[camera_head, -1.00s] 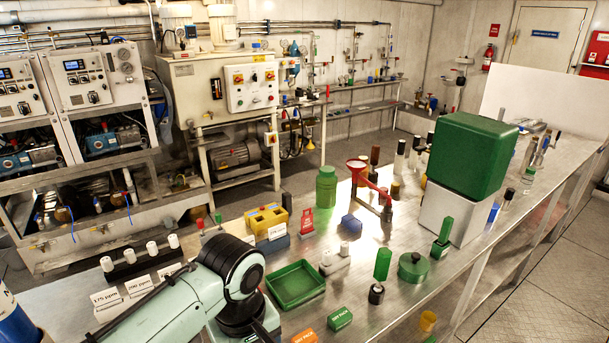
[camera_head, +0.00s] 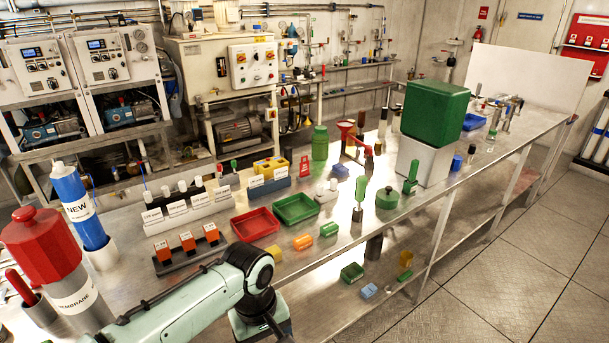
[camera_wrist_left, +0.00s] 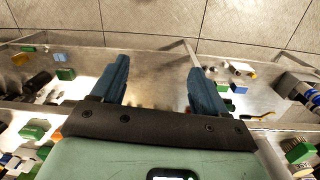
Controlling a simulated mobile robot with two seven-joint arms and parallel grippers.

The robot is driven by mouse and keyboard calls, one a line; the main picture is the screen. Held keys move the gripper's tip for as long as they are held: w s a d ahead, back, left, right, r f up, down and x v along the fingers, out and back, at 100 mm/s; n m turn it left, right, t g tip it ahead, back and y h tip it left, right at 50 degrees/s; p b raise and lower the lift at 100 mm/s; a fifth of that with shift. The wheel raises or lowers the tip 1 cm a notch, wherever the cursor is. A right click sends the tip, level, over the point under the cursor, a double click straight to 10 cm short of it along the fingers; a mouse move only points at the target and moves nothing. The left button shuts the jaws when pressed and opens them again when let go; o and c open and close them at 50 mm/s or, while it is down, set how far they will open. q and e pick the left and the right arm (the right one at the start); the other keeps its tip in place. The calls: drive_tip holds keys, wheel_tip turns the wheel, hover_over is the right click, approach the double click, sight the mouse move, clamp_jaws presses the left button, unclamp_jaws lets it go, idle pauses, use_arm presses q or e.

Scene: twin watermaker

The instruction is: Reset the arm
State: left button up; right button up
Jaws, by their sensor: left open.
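My left arm (camera_head: 195,300) is pale green with a dark wrist joint and enters from the bottom left in the head view. It reaches over the near edge of the bench. In the left wrist view my left gripper (camera_wrist_left: 158,82) has two blue fingers spread wide with nothing between them. It points out past the bench edge, with the floor beyond. My right gripper is in neither view.
The metal bench (camera_head: 345,262) carries a red tray (camera_head: 255,224), a green tray (camera_head: 296,208), a large green box (camera_head: 434,110) and a red cylinder (camera_head: 42,245). Small blocks lie on the lower shelf. Tiled floor (camera_head: 500,250) at the right is clear.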

use_arm(q)
wheel_tip(320, 180, down, 24)
drive_tip(key=s+m+g+h+p, duration=0.2)
drive_tip(key=p, duration=0.2)
drive_tip(key=s+a+f+p, duration=0.2)
drive_tip(key=s+f, duration=0.3)
drive_tip(key=s, duration=0.4)
drive_tip(key=s+a+f+t+p, duration=0.1)
drive_tip(key=s+a+f+p, duration=0.1)
drive_tip(key=s+f, duration=0.3)
drive_tip(key=s+a, duration=0.1)
drive_tip(key=s, duration=0.3)
drive_tip(key=shift+f+n+h, duration=0.15)
drive_tip(key=shift+n+h, duration=0.15)
drive_tip(key=shift+h, duration=0.1)
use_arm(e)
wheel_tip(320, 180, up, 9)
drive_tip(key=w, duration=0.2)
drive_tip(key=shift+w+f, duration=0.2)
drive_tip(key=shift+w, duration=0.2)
use_arm(q)
drive_tip(key=shift+a, duration=0.1)
